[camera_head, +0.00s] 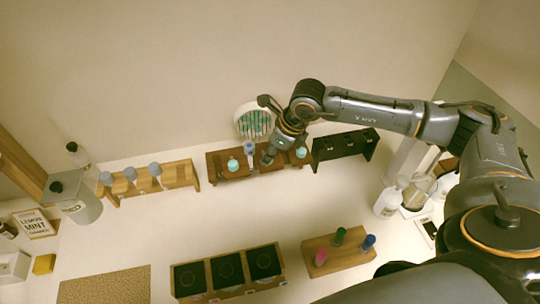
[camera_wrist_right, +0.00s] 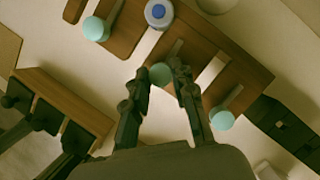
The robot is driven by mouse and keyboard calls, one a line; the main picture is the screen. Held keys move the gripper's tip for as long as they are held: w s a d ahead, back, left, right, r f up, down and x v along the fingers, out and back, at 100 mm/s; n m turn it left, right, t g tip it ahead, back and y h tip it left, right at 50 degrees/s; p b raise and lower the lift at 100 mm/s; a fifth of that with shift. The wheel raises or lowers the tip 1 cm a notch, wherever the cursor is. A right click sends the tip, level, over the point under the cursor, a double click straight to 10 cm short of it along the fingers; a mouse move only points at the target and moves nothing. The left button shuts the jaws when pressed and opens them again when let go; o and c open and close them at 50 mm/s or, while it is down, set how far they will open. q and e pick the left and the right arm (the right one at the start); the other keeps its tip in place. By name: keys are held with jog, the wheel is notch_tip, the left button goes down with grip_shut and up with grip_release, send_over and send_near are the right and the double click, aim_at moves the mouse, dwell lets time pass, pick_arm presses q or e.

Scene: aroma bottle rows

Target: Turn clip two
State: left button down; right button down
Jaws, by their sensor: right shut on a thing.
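A dark brown rack (camera_head: 215,172) stands at the back of the counter. In the head view a teal-topped piece (camera_head: 233,165) is at its left, a taller blue-capped piece (camera_head: 249,148) is beside it, and another teal-topped piece (camera_head: 301,152) is at its right end. My right gripper (camera_head: 268,159) reaches down to the rack between the blue-capped piece and the right teal one. In the right wrist view its fingers are shut on a teal-topped piece (camera_wrist_right: 161,74) at the rack. I cannot tell which piece is clip two. My left gripper is not in view.
A wooden rack with grey-topped pieces (camera_head: 130,174) stands left, a black rack (camera_head: 345,147) right. In front are a box with black compartments (camera_head: 228,268) and a wooden block (camera_head: 340,252) with coloured pegs. A white bottle (camera_head: 387,202) stands right. The counter's middle is clear.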

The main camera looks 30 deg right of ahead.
jog(key=n+b, duration=0.2)
jog(key=b, duration=0.1)
jog(key=n+g+y+b, duration=0.1)
jog(key=n+b, duration=0.1)
jog(key=n, duration=0.1)
jog(key=n+g+b, duration=0.1)
jog(key=n+b, duration=0.1)
jog(key=b, duration=0.1)
jog(key=shift+w+f+n+y+b, duration=0.15)
jog(key=shift+w+n+y+b, duration=0.15)
jog(key=shift+n+y, duration=0.1)
jog(key=n+g+b, duration=0.2)
jog(key=n+b, duration=0.1)
jog(key=n, duration=0.1)
jog(key=shift+w+n, duration=0.1)
jog(key=shift+n, duration=0.2)
jog(key=shift+w+r+n+g+h+b, duration=0.15)
jog(key=shift+n+g+b, duration=0.3)
jog(key=shift+n+b, duration=0.5)
jog(key=shift+s+r+n+g+h+b, duration=0.15)
jog(key=shift+n+g+b, duration=0.35)
jog(key=shift+n, duration=0.75)
jog(key=c, duration=1.1)
grip_release()
jog(key=shift+f, duration=0.1)
jog(key=shift+d, duration=0.1)
jog(key=v, duration=1.2)
